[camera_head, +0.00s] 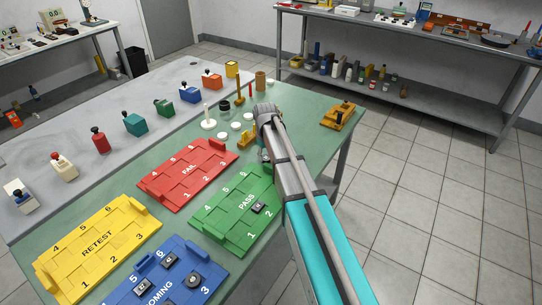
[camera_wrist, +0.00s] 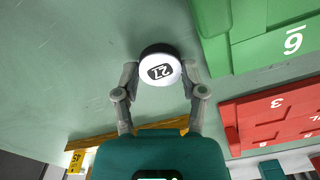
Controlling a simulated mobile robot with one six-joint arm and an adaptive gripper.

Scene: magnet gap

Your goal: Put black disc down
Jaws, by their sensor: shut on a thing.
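The black disc (camera_wrist: 159,66) shows in the wrist view with a white top face and a printed number that reads like 27. My gripper (camera_wrist: 160,76) is shut on it, one finger on each side. Green table surface surrounds the disc; I cannot tell whether it touches the table. The green PASS tray (camera_wrist: 214,45) lies just right of the disc in the wrist view, and the head view shows its numbered slots (camera_head: 215,215). A dark piece (camera_head: 259,208) sits in the PASS tray. In the head view my arm hides the held disc and my fingertips.
The red FAIL tray (camera_head: 165,185), yellow RETEST tray (camera_head: 65,262) and blue INCOMING tray (camera_head: 208,270) stand nearby. The blue tray holds several dark pieces. White discs (camera_head: 222,138) and a yellow stand (camera_head: 247,138) are beyond the trays. An orange-yellow device (camera_head: 338,117) stands at the table's right edge.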

